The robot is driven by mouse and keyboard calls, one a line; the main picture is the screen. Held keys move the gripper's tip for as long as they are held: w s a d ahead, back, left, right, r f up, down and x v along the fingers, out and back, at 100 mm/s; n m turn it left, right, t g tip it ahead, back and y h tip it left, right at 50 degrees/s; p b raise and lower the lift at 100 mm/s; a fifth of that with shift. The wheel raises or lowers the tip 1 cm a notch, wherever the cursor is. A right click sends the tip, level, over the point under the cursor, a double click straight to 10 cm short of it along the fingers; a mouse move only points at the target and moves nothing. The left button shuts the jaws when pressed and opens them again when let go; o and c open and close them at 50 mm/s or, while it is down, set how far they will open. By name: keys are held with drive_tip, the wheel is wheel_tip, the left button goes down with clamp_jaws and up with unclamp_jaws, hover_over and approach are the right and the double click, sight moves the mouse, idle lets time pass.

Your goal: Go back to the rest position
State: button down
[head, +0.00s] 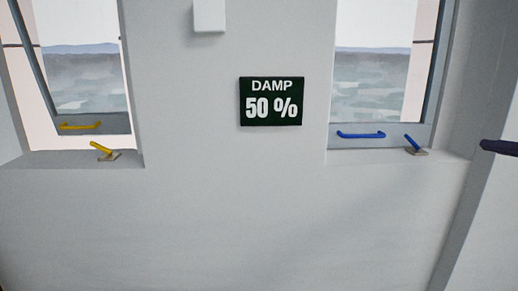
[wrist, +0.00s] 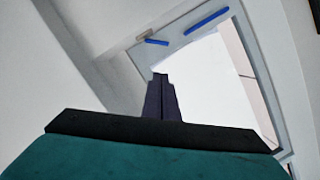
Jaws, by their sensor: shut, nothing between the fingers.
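My gripper (wrist: 160,77) shows in the wrist view as two dark fingers pressed together, with nothing between them. Its tips lie in front of the pale window area, apart from the blue handle. In the head view, a dark tip (head: 499,148) enters at the right edge, over the side wall; it looks like the end of my gripper. The rest of the arm is out of that view.
The right window has a blue handle (head: 361,135) and blue lever (head: 413,144); its sash looks closed. The left window's sash, with a yellow handle (head: 80,126), stands tilted ajar above a yellow lever (head: 103,150). A dark sign (head: 271,120) between them reads DAMP 50 %.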

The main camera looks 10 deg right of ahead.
drive_tip(key=w+a+f+g+y, duration=0.15)
drive_tip(key=w+a+f, duration=0.25)
drive_tip(key=f, duration=0.6)
drive_tip(key=w+a+f+g, duration=0.2)
drive_tip(key=w+a+f, duration=0.15)
drive_tip(key=f, duration=0.55)
drive_tip(key=w+a+f+g+y, duration=0.1)
drive_tip(key=w+a+f, duration=0.25)
drive_tip(key=f, duration=0.65)
drive_tip(key=a+f+g, duration=0.3)
drive_tip(key=a+f, duration=0.6)
drive_tip(key=f, duration=0.4)
drive_tip(key=a+f+g, duration=0.2)
drive_tip(key=a+f, duration=0.6)
drive_tip(key=f, duration=0.4)
drive_tip(key=s+a+f+n+g, duration=0.2)
drive_tip(key=s+a+f+g, duration=0.1)
drive_tip(key=s+a+f, duration=0.55)
drive_tip(key=s+a+f+n+g, duration=0.1)
drive_tip(key=s+a+f+g, duration=0.35)
drive_tip(key=a+f, duration=0.65)
drive_tip(key=s+a+f+n+g+h, duration=0.2)
drive_tip(key=s+f, duration=0.5)
drive_tip(key=s, duration=0.4)
drive_tip(key=s+a+f+n+g+h, duration=0.2)
drive_tip(key=s+f, duration=0.5)
drive_tip(key=s, duration=0.5)
drive_tip(key=shift+s+a, duration=0.25)
drive_tip(key=shift+a, duration=0.5)
drive_tip(key=shift+d, duration=0.1)
